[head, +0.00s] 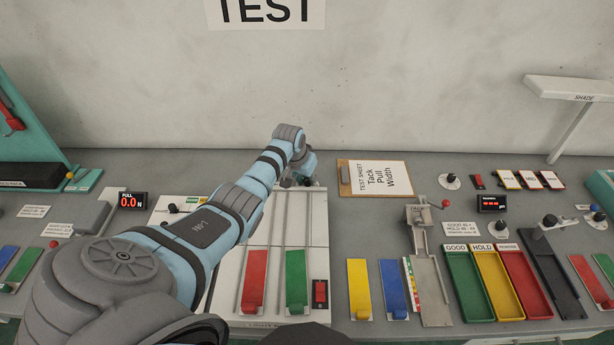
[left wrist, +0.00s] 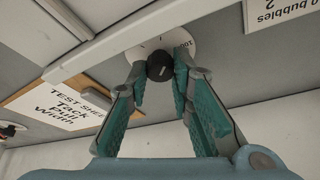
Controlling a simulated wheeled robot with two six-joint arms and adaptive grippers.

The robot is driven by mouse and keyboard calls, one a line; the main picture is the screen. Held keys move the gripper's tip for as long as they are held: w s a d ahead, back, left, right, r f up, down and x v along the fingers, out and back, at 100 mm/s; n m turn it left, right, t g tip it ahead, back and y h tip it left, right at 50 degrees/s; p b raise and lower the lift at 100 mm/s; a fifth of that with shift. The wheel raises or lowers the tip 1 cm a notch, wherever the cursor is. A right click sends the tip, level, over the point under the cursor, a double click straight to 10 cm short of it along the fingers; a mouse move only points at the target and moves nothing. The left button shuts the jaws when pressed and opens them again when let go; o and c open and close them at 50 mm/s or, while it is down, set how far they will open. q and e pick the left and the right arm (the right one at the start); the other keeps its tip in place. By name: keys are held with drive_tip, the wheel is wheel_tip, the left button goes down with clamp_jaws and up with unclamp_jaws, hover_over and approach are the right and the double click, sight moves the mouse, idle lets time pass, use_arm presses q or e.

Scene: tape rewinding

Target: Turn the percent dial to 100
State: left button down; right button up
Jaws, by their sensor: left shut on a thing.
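The percent dial is a black knob (left wrist: 160,68) on a round white plate (left wrist: 178,32) in the left wrist view. A small pale mark shows on the knob, and "100" is printed on the plate to its right in the picture. I cannot tell exactly where the mark points. The teal fingers of my left gripper (left wrist: 159,77) are shut on the knob, one on each side. In the head view my left gripper (head: 298,179) is at the back of the white panel, and the arm and gripper hide most of the dial. My right gripper is not in view.
The white slotted panel (head: 262,230) carries red and green strips at its front. A test sheet clipboard (head: 376,178) lies right of the gripper. Green, yellow and red trays (head: 505,300) stand at the right. The wall is close behind the bench.

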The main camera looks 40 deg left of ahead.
use_arm(q)
drive_tip(key=shift+a+m+h+b, duration=0.1)
drive_tip(key=shift+m+h+b, duration=0.25)
drive_tip(key=shift+m, duration=0.65)
drive_tip(key=shift+w+f+m+h+b, duration=0.15)
drive_tip(key=shift+m+h+b, duration=0.4)
drive_tip(key=shift+m, duration=0.35)
drive_tip(key=m+h+b, duration=0.1)
drive_tip(key=m+b, duration=0.2)
drive_tip(key=b, duration=0.1)
drive_tip(key=shift+f+m+g+b, duration=0.1)
drive_tip(key=shift+m+g+b, duration=0.2)
drive_tip(key=shift+m+b, duration=0.1)
drive_tip(key=shift+r+m+h+b, duration=0.2)
drive_tip(key=shift+m+h+b, duration=0.1)
drive_tip(key=shift+m+b, duration=0.5)
drive_tip(key=c, duration=1.4)
unclamp_jaws()
